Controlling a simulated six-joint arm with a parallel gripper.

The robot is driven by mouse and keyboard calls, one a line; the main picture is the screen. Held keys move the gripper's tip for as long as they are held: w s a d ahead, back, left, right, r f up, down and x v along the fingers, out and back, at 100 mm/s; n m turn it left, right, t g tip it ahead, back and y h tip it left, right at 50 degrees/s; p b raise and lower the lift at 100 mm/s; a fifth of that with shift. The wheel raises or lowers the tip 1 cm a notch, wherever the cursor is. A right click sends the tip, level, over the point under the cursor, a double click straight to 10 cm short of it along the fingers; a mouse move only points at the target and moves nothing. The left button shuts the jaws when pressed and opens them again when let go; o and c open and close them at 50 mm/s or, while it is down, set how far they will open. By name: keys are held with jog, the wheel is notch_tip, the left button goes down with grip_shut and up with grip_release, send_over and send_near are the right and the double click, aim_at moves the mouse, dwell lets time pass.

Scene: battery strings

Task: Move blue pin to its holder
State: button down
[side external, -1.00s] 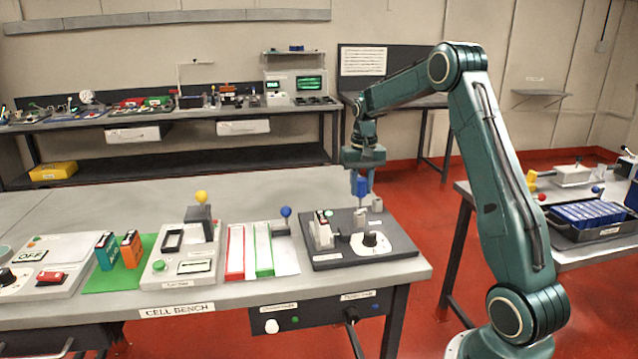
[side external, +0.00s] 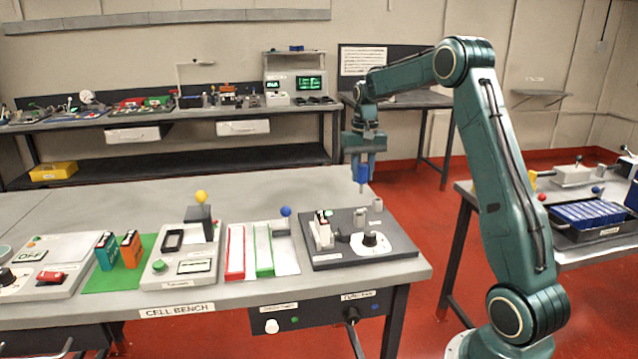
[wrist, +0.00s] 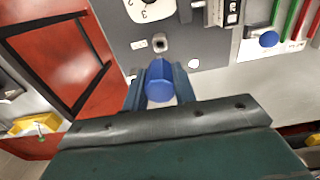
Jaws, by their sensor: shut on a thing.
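The blue pin (side external: 362,171) is upright between the fingers of my gripper (side external: 363,160), its grey lower end pointing down. It hangs clear above the dark panel (side external: 322,262). The wrist view shows its blue top (wrist: 160,80) between the two fingers of my gripper (wrist: 160,88). Two short grey round holders stand on the panel: one (side external: 360,218) just below the pin, and one (side external: 377,205) slightly right and farther back. I cannot tell which holder is the pin's own.
The panel also carries a black knob (side external: 370,239) on a white plate and a grey clamp-like block (side external: 322,232). A blue-ball lever (side external: 286,213) stands left of the panel. The bench's right edge lies close beside the panel.

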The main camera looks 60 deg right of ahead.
dwell(0.4)
jog(key=d, duration=1)
jog(key=shift+s+d+r, duration=0.35)
jog(key=shift+r, duration=0.1)
jog(key=shift+f, duration=0.25)
jog(key=shift+f, duration=2.65)
jog(key=shift+f, duration=2.35)
jog(key=c, duration=1.1)
grip_release()
jog(key=shift+o, duration=0.2)
jog(key=shift+r, duration=0.1)
